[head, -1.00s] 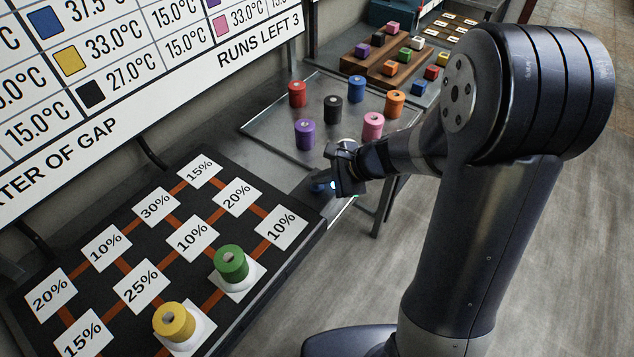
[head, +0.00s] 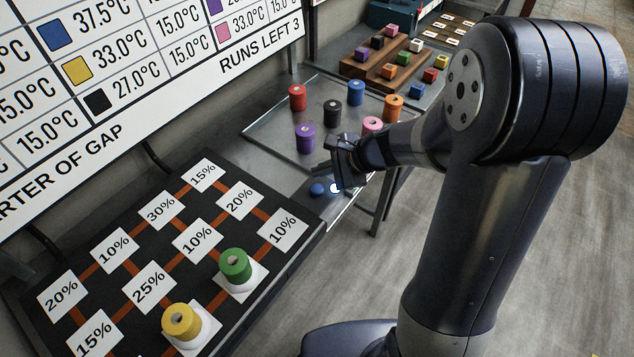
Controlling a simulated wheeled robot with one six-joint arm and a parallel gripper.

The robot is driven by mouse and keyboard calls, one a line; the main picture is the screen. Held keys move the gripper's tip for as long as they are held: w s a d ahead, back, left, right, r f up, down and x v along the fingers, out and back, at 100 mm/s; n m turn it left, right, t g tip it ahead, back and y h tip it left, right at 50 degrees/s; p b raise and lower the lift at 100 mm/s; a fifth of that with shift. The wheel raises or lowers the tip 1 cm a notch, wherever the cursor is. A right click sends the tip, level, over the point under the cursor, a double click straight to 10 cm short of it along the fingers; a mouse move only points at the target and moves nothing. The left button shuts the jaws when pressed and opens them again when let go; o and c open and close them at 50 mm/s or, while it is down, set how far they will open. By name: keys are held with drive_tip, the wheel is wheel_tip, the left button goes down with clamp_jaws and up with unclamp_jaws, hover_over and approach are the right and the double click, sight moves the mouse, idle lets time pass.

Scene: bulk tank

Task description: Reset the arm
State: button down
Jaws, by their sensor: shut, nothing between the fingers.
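My gripper (head: 328,169) is at the end of my arm, at the near edge of the metal tray table, pointing left. It is shut and holds nothing. The pink spool (head: 372,125) stands just behind my wrist and is partly hidden by it. A blue round button (head: 318,189) and a small white light (head: 335,188) show just below the gripper on the table's near part. I cannot tell how high the gripper is above the surface.
Purple (head: 305,138), black (head: 332,113), red (head: 297,97), blue (head: 356,92) and orange (head: 394,107) spools stand on the tray. Green (head: 235,266) and yellow (head: 181,321) spools stand on the black percent board (head: 120,215). A wooden block rack (head: 375,68) is behind. Floor at right is clear.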

wheel_tip(320, 180, up, 2)
drive_tip(key=shift+r+p, duration=0.2)
drive_tip(key=shift+p, duration=0.45)
